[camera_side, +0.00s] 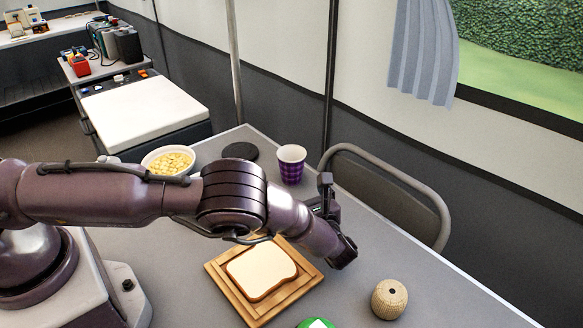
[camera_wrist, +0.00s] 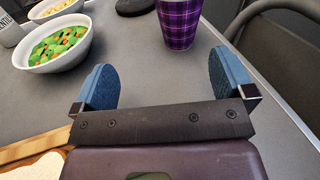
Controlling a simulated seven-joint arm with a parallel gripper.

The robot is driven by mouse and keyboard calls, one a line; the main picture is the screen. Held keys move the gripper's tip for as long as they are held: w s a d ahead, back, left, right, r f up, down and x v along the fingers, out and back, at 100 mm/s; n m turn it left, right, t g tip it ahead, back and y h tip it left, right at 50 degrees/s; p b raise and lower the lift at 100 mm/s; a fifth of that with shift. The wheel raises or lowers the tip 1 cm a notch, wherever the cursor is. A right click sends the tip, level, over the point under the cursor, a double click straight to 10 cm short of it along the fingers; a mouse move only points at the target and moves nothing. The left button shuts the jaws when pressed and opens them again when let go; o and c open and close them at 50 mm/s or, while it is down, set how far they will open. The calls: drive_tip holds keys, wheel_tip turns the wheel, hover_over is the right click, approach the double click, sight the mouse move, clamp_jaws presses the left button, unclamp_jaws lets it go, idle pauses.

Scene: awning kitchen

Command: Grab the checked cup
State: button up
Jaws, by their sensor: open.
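The checked cup (camera_side: 291,165) is purple with a plaid pattern and a white inside. It stands upright on the grey table, near the far edge by the wall. In the wrist view the cup (camera_wrist: 179,22) is at the top, beyond the fingertips and roughly between their lines, with its rim cut off by the frame. My gripper (camera_wrist: 163,82) is open and empty, with two blue finger pads spread wide. In the side view my gripper (camera_side: 330,187) is partly seen edge-on, to the right of the cup and nearer the camera. It is apart from the cup.
A bread slice (camera_side: 261,270) lies on a wooden board (camera_side: 217,270). A bowl of yellow food (camera_side: 168,160) and a dark round disc (camera_side: 240,151) are near the cup. A bowl of green food (camera_wrist: 53,47) is left of my fingers. A chair (camera_side: 400,185) stands at the table's right edge.

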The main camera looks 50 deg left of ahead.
sight(287, 149)
drive_tip(key=shift+w+d+r+m+t, duration=0.25)
drive_tip(key=shift+w+d+r, duration=0.1)
drive_tip(key=shift+w+r, duration=0.2)
drive_tip(key=shift+w+d+r+m+t, duration=0.3)
drive_tip(key=shift+w+r, duration=0.15)
drive_tip(key=shift+r, duration=0.1)
drive_tip(key=shift+a+r, duration=0.1)
drive_tip(key=shift+a, duration=0.25)
drive_tip(key=shift+y, duration=0.3)
drive_tip(key=x, duration=1.2)
drive_tip(key=shift+w+a+f, duration=0.1)
drive_tip(key=shift+a+f, duration=0.1)
drive_tip(key=shift+f, duration=0.05)
drive_tip(key=c, duration=0.7)
